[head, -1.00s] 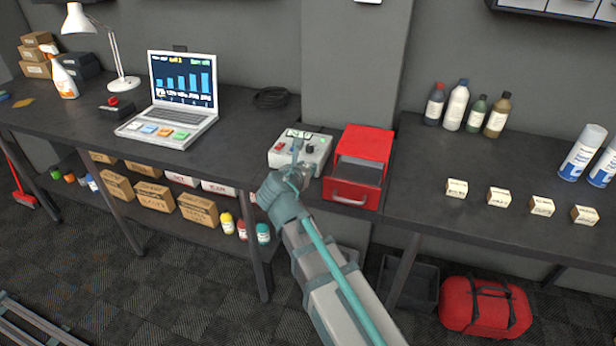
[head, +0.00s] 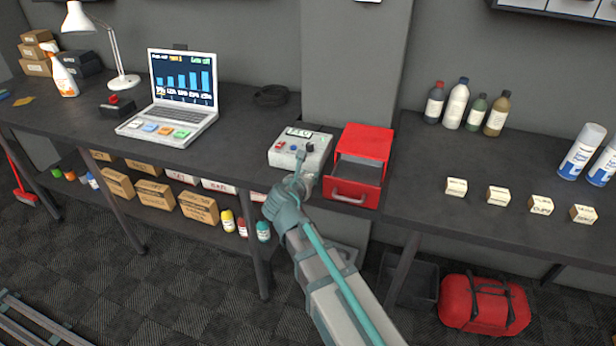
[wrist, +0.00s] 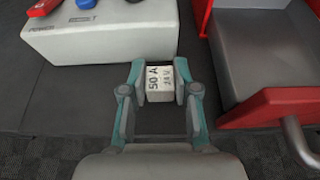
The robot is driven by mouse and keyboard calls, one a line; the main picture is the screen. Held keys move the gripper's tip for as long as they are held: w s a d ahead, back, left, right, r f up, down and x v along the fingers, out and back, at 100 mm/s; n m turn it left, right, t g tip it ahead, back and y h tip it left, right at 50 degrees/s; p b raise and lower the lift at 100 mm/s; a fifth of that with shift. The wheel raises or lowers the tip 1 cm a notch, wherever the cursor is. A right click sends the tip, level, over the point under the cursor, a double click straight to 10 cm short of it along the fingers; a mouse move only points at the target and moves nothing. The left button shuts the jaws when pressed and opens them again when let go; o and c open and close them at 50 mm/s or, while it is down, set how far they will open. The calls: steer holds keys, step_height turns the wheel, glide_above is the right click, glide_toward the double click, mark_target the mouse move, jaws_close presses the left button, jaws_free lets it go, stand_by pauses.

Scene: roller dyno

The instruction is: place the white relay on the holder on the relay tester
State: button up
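The relay tester (head: 287,159) is a pale box with a red button, a dark knob and a small display, on the bench in front of the pillar. Its front part shows at the upper left of the wrist view (wrist: 105,38), with red and blue controls. The white relay (wrist: 160,83), marked "50 A 14 V", sits between the fingertips of my gripper (wrist: 160,88), which is shut on it. In the head view my gripper (head: 300,168) is at the tester's front edge and hides part of it. The relay cannot be made out there, nor can I identify the holder.
A red drawer cabinet (head: 378,143) with its drawer open stands just right of the tester. A laptop (head: 183,85) and a coiled black cable (head: 270,96) are to the left. Several small white boxes (head: 498,196) line the right bench.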

steer(key=o, duration=0.3)
steer(key=shift+o, duration=0.2)
